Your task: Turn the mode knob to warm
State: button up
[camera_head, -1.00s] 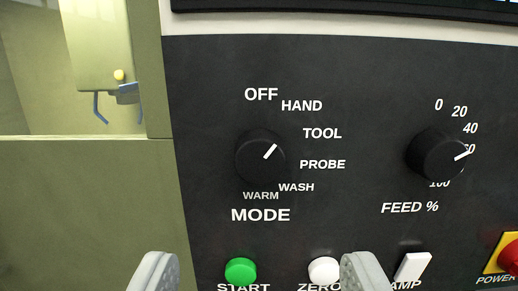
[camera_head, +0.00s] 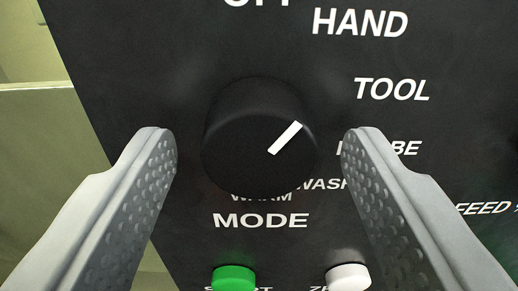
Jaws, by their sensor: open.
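The black mode knob (camera_head: 240,125) is on the dark panel, between the two fingers of my gripper (camera_head: 259,142) in the picture. Its white pointer is angled up and right, roughly toward the TOOL label (camera_head: 391,90). The WARM label (camera_head: 261,197) is just below the knob, partly hidden by it. My gripper is open, with a visible gap between each finger and the knob. Neither finger appears to touch it.
A green button (camera_head: 233,278) and a white button (camera_head: 348,277) sit below the MODE label (camera_head: 260,221). The right finger covers part of the PROBE label. The panel's left edge meets an olive surface (camera_head: 45,130).

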jog(key=c, duration=1)
